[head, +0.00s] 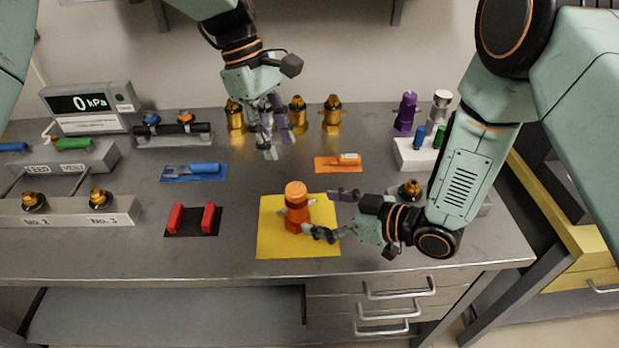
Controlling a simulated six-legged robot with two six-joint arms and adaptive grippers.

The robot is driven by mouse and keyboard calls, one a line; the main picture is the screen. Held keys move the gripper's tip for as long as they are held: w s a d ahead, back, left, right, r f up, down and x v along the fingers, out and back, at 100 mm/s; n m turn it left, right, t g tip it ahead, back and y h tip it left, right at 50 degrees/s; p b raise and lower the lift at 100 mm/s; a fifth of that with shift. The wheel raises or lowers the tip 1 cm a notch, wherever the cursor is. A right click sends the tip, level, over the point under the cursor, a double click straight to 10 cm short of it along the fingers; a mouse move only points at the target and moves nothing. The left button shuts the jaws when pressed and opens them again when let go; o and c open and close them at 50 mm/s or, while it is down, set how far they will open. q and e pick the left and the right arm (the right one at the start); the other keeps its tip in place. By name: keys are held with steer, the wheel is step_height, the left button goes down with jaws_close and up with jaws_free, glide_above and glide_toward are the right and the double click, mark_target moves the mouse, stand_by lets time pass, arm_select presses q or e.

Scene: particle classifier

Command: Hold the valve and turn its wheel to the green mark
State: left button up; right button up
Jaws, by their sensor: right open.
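An orange-red valve (296,216) stands upright on a yellow mat (270,243) near the table's front. Its lighter orange round top (295,189) may be the wheel, and small grey parts stick out at its sides. No green mark can be made out on it. My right gripper (333,214) is open just right of the valve, with one finger behind and one in front. The front finger is close to the valve's lower side; contact cannot be told. My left gripper (279,146) is above and behind the valve, pointing down, fingers apart and empty.
Brass valves (332,114) stand at the back, near my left gripper. A purple fitting (405,111) and a white block (410,153) are at the right. An orange tool mat (326,165), a blue tool mat (180,178) and red blocks (208,217) lie around the yellow mat.

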mark_target(299, 208)
steer(key=x, duration=0.6)
steer(key=shift+w+a, duration=0.1)
steer(key=shift+a, duration=0.15)
jaws_close()
stand_by(1.4)
stand_by(0.4)
